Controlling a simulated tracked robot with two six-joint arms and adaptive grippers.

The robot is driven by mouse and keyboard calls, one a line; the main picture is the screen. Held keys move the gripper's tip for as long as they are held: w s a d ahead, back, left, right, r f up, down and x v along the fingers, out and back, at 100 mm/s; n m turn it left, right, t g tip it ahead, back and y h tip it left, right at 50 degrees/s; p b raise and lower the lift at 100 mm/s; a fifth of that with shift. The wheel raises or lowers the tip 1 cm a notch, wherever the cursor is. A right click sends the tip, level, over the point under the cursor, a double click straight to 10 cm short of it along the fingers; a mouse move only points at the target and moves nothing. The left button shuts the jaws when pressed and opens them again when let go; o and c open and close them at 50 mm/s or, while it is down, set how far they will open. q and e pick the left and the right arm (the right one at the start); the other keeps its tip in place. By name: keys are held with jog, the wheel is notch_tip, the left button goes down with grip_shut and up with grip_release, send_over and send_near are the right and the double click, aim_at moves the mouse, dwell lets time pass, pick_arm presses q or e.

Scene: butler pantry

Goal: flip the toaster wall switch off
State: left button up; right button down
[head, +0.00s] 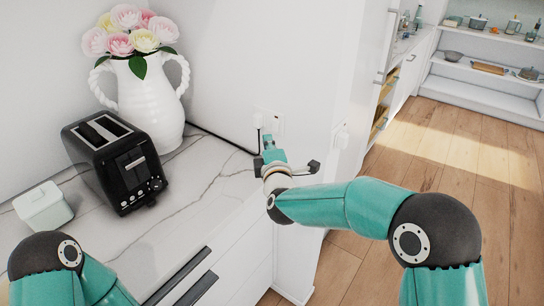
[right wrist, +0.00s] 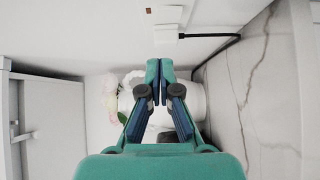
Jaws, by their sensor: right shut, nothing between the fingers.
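The black toaster (head: 118,160) stands on the marble counter at the left in the head view. Its dark cord runs along the wall to a white wall plate (head: 276,122), where a plug sits. In the right wrist view the plate (right wrist: 168,14) is at the top, with the plug and cord beside a small red mark; the switch's position is too small to tell. My right gripper (head: 268,143) is just below and in front of the plate, partly covering the area. Its fingers (right wrist: 160,66) are shut and empty, apart from the plate. My left gripper is out of view.
A white vase (head: 147,98) with flowers stands behind the toaster. A small white box (head: 43,206) is at the counter's left. Another white wall fitting (head: 341,136) is on the wall around the corner. Open wooden floor (head: 450,150) lies to the right.

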jog(key=s, duration=0.3)
jog(key=s+b, duration=0.1)
jog(key=s, duration=0.1)
jog(key=shift+s+d+r, duration=0.15)
jog(key=shift+s+r, duration=0.05)
jog(key=shift+r, duration=0.05)
